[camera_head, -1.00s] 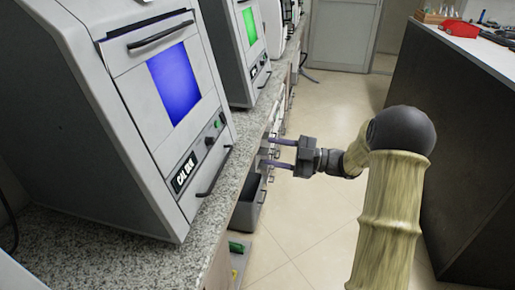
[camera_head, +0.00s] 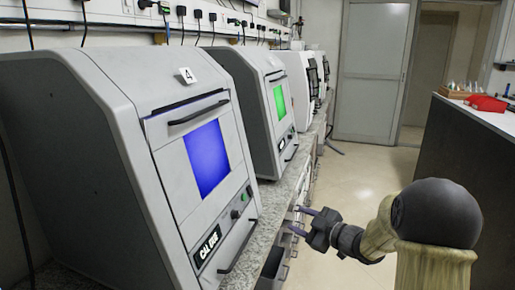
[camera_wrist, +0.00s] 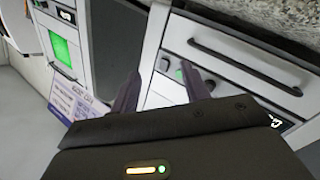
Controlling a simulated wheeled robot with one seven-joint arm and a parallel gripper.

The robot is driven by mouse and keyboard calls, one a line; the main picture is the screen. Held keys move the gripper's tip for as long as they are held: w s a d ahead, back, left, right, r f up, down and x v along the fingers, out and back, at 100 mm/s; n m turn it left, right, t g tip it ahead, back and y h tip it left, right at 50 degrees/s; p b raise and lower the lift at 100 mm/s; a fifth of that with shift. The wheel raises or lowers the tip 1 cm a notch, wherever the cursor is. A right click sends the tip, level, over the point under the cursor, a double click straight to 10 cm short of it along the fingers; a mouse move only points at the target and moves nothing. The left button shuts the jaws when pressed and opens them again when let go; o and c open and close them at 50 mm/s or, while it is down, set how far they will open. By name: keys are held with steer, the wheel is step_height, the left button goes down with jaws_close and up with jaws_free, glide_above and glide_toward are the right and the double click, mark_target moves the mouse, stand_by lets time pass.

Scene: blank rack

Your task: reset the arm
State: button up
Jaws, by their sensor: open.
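My gripper (camera_head: 304,221) is in the lower middle of the head view, in front of the granite counter's edge. Its two fingers are apart and point left toward the counter front. In the wrist view my gripper (camera_wrist: 165,90) shows two dark fingers spread apart with nothing between them. Beyond them is the front of a grey machine with a dark handle (camera_wrist: 245,66) and a small green button. My arm rises from the bottom right of the head view.
A grey machine with a blue screen (camera_head: 207,159) stands on the granite counter (camera_head: 262,240). A machine with a green screen (camera_head: 279,101) stands behind it. A dark-sided bench (camera_head: 470,145) with a red item (camera_head: 486,103) is at the right. The aisle floor (camera_head: 365,175) is clear toward the door (camera_head: 372,75).

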steer(key=s+d+f+m+g+h, duration=0.1)
steer(key=s+f+m+g+h, duration=0.3)
steer(key=s, duration=0.5)
steer(key=s+f+m+g+h, duration=0.25)
steer(key=s+m, duration=0.35)
steer(key=s, duration=0.3)
steer(key=s+d+f+m+g+h, duration=0.1)
steer(key=s+f+m+g+h, duration=0.3)
steer(key=s, duration=0.5)
step_height(320, 180, up, 26)
steer(key=m+t+p, duration=0.1)
steer(key=p, duration=2.4)
steer(key=shift+s+a, duration=0.15)
steer(key=shift+s, duration=0.15)
steer(key=shift+f, duration=0.15)
